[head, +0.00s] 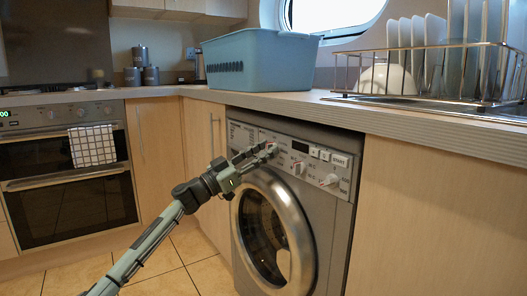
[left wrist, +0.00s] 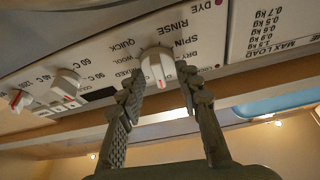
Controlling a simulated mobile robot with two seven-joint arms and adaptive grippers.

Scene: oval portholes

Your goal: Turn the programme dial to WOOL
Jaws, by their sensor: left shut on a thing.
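The programme dial (left wrist: 156,64) is a white round knob with a raised grip bar on the washing machine's control panel, with labels such as QUICK, RINSE, SPIN, DRY and WOOL around it. The left wrist view shows the panel upside down. My left gripper (left wrist: 160,82) is shut on the dial, one finger on each side of its bar. In the head view the left gripper (head: 264,150) reaches the panel's left part and mostly hides the dial. Which label the dial points to is hard to tell. My right gripper is not in view.
Two more white knobs (head: 299,168) (head: 330,181) and a row of buttons (head: 320,154) sit right of the gripper. The round door (head: 301,248) is below. The worktop edge (head: 300,105) overhangs the panel, with a blue tub (head: 270,62) and dish rack (head: 440,98) on top.

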